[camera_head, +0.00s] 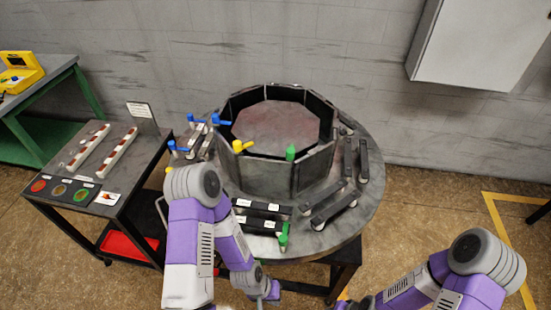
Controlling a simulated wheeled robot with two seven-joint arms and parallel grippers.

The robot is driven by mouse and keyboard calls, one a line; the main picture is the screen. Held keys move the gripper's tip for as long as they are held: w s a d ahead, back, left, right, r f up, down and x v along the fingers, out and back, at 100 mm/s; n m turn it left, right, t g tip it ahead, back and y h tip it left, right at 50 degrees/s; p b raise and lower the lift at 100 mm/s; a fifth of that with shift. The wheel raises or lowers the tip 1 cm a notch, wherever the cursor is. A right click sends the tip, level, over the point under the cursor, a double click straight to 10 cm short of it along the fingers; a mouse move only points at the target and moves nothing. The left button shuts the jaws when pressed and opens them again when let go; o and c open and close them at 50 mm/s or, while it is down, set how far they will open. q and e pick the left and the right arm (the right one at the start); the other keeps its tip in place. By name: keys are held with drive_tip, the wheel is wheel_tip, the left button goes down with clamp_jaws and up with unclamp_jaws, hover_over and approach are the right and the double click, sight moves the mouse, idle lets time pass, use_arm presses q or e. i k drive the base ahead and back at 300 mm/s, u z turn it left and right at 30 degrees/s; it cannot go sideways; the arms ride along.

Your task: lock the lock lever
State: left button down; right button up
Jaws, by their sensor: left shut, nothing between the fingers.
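Several coloured lever handles stand on the round grey furnace table (345,215); I cannot tell which one is the lock lever. A green handle (283,238) is at the table's front edge and another green handle (290,152) is by the chamber wall. A yellow handle (242,146) is at the chamber's front left, and blue handles (217,119) are at the left. My left gripper (270,291) is small in view, shut and empty, below the front green handle and apart from it. My right gripper is mostly cut off at the bottom edge.
The open polygonal chamber (262,170) rises from the table, with dark bars (334,211) around it. A black cart (115,190) with samples stands at the left. A grey wall box (480,45) hangs at the upper right. The floor at the right is mostly clear.

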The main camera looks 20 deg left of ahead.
sight(216, 270)
drive_tip(key=u, duration=1.65)
drive_tip(key=k, duration=0.5)
drive_tip(key=u, duration=1.15)
drive_tip(key=i, duration=1.05)
drive_tip(key=z, duration=1.95)
